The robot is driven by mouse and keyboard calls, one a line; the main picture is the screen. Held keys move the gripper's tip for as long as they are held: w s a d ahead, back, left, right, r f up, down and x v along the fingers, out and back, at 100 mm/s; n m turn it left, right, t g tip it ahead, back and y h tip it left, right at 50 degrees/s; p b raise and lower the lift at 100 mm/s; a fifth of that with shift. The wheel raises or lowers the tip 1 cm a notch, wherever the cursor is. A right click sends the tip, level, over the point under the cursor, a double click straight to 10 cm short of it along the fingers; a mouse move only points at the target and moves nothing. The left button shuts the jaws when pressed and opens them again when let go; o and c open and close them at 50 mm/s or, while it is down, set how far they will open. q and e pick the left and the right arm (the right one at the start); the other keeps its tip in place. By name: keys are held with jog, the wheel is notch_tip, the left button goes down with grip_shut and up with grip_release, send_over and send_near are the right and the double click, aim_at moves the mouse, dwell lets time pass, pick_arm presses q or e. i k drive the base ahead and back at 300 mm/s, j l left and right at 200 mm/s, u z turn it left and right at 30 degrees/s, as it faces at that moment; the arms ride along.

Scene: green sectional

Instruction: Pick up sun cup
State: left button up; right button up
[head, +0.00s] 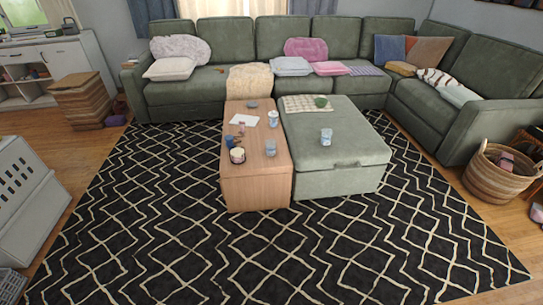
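Several small cups stand in the middle of the head view. A clear or pale cup (326,137) stands upright on the green ottoman (330,170). Another pale cup (270,147) and a white cup-like item (273,118) stand on the wooden coffee table (255,190). A dark and cream jar or mug (237,156) is near the table's front left. They are too small for me to make out a sun print, so I cannot tell which is the sun cup. Neither of my grippers is in view.
A patterned black rug (320,250) lies clear in front of the table and ottoman. The green sectional (228,48) wraps behind and right. A woven basket (495,175) stands at right, a white slatted crate (22,190) at left.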

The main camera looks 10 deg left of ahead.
aim_at(270, 144)
jog(key=z, duration=4.4)
jog(key=u, duration=4.65)
jog(key=i+j+z, duration=0.1)
jog(key=i, duration=0.65)
jog(key=i+j+z, duration=0.1)
jog(key=i, duration=0.65)
